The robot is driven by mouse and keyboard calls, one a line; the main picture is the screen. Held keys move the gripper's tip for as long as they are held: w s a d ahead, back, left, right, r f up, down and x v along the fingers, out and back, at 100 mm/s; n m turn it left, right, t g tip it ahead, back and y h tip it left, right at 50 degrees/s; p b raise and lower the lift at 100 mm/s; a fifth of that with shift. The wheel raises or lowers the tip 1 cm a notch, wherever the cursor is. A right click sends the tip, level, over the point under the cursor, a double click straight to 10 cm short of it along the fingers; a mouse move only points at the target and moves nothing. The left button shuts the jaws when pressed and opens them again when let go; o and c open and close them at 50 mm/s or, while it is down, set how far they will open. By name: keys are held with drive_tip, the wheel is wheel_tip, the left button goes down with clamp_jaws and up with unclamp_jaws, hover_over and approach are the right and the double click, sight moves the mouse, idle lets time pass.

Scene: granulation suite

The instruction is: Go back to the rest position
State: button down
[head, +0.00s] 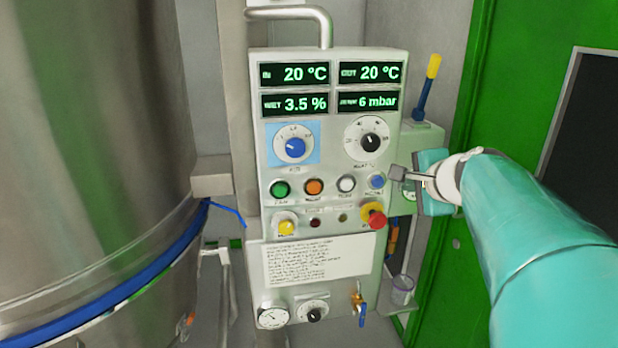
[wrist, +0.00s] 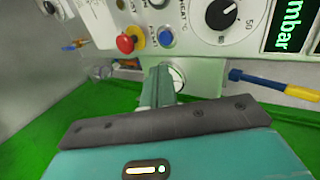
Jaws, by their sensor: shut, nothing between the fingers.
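My gripper (head: 397,173) is shut and empty in the head view, at the right edge of the control panel (head: 335,218). Its fingertips are close to the blue button (head: 377,181); I cannot tell whether they touch the panel. In the wrist view the closed fingers (wrist: 158,85) point toward the panel, with the blue button (wrist: 166,38) and the red stop knob (wrist: 127,42) just beyond them. My teal arm comes in from the right of the head view.
A large steel vessel (head: 85,120) with a blue band fills the left. A yellow-and-blue lever (head: 427,85) stands right of the panel, near my gripper. A green door frame (head: 520,60) is at the right. A clear cup (head: 402,290) sits low on a bracket.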

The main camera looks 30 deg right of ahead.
drive_tip(key=shift+s, duration=0.15)
drive_tip(key=shift+a, duration=0.1)
idle(0.4)
drive_tip(key=a+f+n+g+y, duration=0.1)
drive_tip(key=a+f+n, duration=0.1)
drive_tip(key=a+n, duration=0.3)
drive_tip(key=s+a+f+n+g+y, duration=0.1)
drive_tip(key=a+f+n+y, duration=0.15)
drive_tip(key=a, duration=0.55)
drive_tip(key=a+f+n+g, duration=0.1)
drive_tip(key=a+f+n, duration=0.15)
drive_tip(key=a, duration=0.35)
drive_tip(key=s+a+f+n+g, duration=0.3)
drive_tip(key=s+a+f+n, duration=0.4)
drive_tip(key=s+a+n, duration=0.2)
drive_tip(key=shift+a+f+n, duration=0.35)
drive_tip(key=shift+a+n, duration=0.25)
drive_tip(key=shift+n, duration=0.5)
